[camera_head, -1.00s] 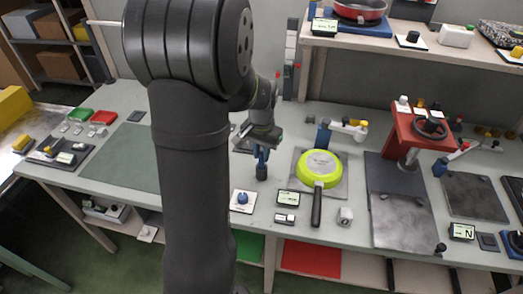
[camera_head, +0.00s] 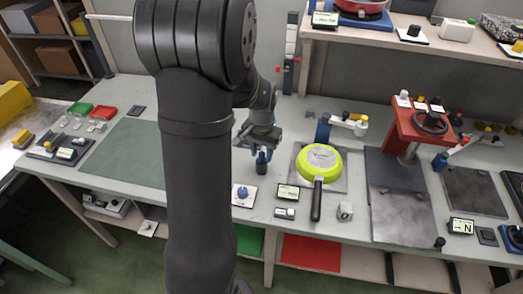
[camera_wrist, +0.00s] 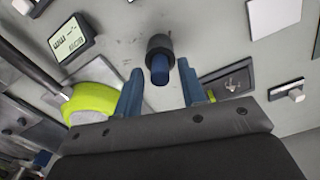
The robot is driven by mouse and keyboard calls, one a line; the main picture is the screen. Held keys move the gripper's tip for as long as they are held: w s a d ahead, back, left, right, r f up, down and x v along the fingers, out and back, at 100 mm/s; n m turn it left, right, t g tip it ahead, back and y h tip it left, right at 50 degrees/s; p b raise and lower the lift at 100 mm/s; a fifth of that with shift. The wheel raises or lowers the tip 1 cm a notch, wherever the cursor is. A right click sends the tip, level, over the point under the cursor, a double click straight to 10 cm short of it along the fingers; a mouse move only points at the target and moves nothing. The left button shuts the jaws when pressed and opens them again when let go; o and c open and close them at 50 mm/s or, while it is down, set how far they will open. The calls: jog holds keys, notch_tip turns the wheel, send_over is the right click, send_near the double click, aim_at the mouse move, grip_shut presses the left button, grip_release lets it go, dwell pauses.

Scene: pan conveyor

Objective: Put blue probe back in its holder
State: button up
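The blue probe (camera_wrist: 158,72) shows in the wrist view as a short blue cylinder. Its far end meets a dark round holder (camera_wrist: 160,45) and it appears to stand in it. In the head view the dark holder (camera_head: 262,169) stands on the bench left of the green pan, with the blue probe (camera_head: 262,156) at its top. My gripper (camera_wrist: 160,80) is open, with one blue finger on each side of the probe and a visible gap to both. In the head view my gripper (camera_head: 257,144) is just above the probe.
A green pan (camera_head: 319,158) lies on a plate to the right, its black handle toward the front. A small display (camera_head: 288,192) and a white plate with a blue knob (camera_head: 243,194) are in front. A red press (camera_head: 420,127) stands farther right. A green mat (camera_head: 125,155) is clear.

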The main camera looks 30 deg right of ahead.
jog(key=shift+r, duration=0.1)
notch_tip(320, 180, up, 17)
jog(key=shift+r, duration=0.15)
dwell(0.5)
dwell(0.4)
notch_tip(320, 180, down, 18)
jog(key=shift+r, duration=0.45)
dwell(0.4)
